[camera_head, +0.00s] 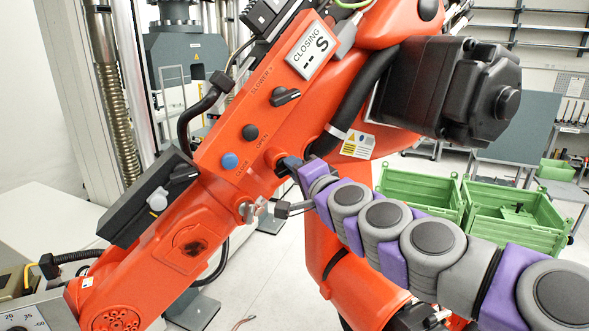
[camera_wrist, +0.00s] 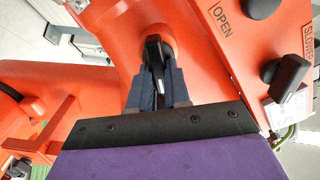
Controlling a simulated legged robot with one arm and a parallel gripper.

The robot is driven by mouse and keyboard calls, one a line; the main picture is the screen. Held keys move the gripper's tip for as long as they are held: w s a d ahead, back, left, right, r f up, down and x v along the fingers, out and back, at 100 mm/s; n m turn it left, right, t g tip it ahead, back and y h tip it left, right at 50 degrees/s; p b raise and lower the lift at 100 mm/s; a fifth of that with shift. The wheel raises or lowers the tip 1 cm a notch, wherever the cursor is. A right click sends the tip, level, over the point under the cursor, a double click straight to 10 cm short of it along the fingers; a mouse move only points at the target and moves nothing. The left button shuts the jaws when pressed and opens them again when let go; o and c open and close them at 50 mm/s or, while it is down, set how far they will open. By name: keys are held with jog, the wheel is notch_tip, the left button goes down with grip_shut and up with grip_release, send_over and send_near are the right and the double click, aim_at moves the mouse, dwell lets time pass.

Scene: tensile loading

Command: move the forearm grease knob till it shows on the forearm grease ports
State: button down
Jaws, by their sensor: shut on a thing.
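The black knob (camera_wrist: 153,50) with a pale pointer line sits in a round orange boss on the orange arm in the wrist view. I take it for the forearm grease knob. My gripper (camera_wrist: 156,72) is shut on it, one blue-grey finger on each side. In the head view my gripper (camera_head: 284,166) reaches the orange boss (camera_head: 271,158) from the right, and its fingers largely hide the knob there. The pointer runs roughly up and down in the wrist view. I cannot make out any grease port markings around the knob.
On the same orange arm are a blue button (camera_head: 229,161), a black button (camera_head: 250,132) by OPEN, a black selector (camera_head: 285,97) by SLOWER, and a display (camera_head: 312,50) reading CLOSING. A black motor (camera_head: 450,88) stands above my arm. Green crates (camera_head: 515,215) are behind, right.

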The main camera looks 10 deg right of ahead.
jog(key=shift+f, duration=0.15)
dwell(0.4)
jog(key=c, duration=1.1)
grip_release()
jog(key=shift+d, duration=0.15)
jog(key=shift+b+v, duration=2.25)
jog(key=shift+v, duration=6.4)
